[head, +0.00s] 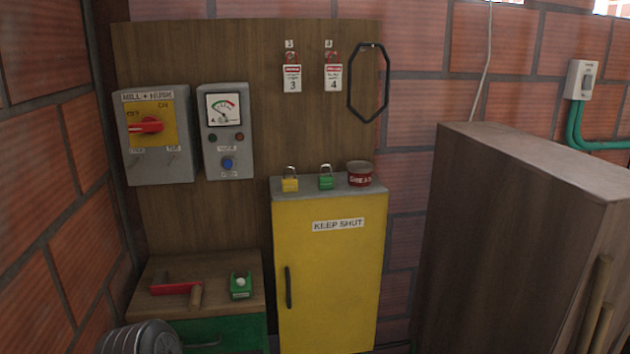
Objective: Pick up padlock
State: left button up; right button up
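A yellow padlock (290,184) with a metal shackle stands upright on the grey top of a yellow cabinet (333,262) marked KEEP SHUT. A green padlock (326,182) stands just to its right on the same top. Neither of my grippers shows in the head view.
A red tin (360,174) stands right of the padlocks. A wooden bench (215,307) at lower left bears a red-handled tool (176,288) and a green box (241,286). A tall wooden cabinet (510,240) fills the right. Tags and a black hexagonal ring (351,88) hang behind.

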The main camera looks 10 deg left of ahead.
aim_at(289, 185)
jog(key=i+l+u, duration=0.1)
jog(key=l+u, duration=0.35)
jog(key=i+l+u, duration=0.1)
jog(key=l+u, duration=0.15)
jog(key=u, duration=0.2)
jog(key=l+u, duration=0.75)
jog(key=u, duration=0.15)
jog(key=k+l+u, duration=0.1)
jog(key=l+u, duration=0.2)
jog(key=u, duration=0.15)
jog(key=k+l+u, duration=0.15)
jog(key=l+u, duration=0.15)
jog(key=u, duration=0.15)
